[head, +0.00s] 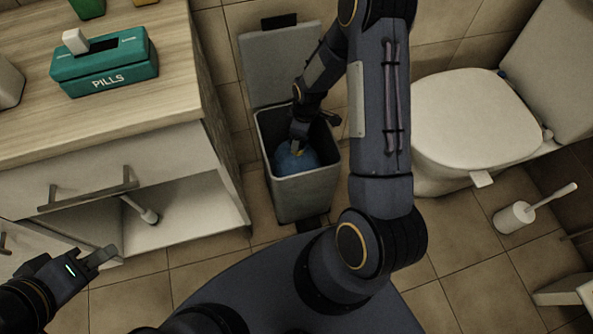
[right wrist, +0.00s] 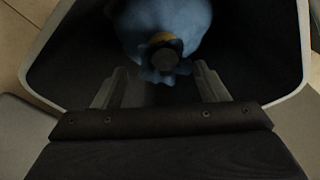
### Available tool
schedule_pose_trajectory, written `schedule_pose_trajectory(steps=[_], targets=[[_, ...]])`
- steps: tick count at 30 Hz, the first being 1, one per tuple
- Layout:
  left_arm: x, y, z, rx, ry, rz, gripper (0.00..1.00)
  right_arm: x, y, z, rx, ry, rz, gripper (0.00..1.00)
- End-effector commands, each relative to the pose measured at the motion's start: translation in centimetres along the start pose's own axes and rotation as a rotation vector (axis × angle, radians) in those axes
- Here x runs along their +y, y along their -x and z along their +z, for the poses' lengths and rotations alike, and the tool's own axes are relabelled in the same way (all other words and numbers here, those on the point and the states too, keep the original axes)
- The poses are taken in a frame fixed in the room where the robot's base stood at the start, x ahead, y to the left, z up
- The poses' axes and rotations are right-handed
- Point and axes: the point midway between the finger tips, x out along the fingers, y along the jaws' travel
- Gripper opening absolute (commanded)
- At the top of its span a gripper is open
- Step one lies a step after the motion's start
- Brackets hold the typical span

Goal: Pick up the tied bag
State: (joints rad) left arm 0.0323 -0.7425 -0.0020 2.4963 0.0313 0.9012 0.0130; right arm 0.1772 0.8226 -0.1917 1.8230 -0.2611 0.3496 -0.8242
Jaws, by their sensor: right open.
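The blue tied bag (head: 295,160) sits inside the grey bin (head: 306,196), whose lid stands open at the back. In the right wrist view the bag (right wrist: 165,22) shows a yellow tie around its neck and a dark round end. My right gripper (head: 298,140) reaches down into the bin over the bag. In the right wrist view my right gripper's (right wrist: 164,82) fingers are apart, either side of the space just below the knot; nothing is gripped. My left gripper (head: 104,256) is empty in front of the cabinet; its finger gap is unclear.
The bin walls (right wrist: 288,50) surround my right gripper closely. A wooden-topped cabinet (head: 150,90) with a teal pill box (head: 105,68) stands left. A toilet (head: 470,120) and a brush in its holder (head: 516,216) stand right. Tiled floor is clear in front of the toilet.

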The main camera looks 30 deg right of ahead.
Motion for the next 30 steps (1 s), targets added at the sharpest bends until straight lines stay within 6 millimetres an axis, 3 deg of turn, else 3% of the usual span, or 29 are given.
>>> schedule_pose_trajectory(steps=[15,22,30], targets=[[-1.0,-2.2,1.1,0.0,0.0,0.0,0.36,-0.6,-6.3,0.1,0.0,-0.004,0.0,0.67],[-1.0,-2.1,1.1,0.0,0.0,0.0,0.36,-0.6,-6.4,0.0,0.0,-0.004,0.0,0.67],[-1.0,-2.1,1.1,0.0,0.0,0.0,0.36,-0.6,-6.4,0.0,0.0,-0.004,-0.001,0.34]])
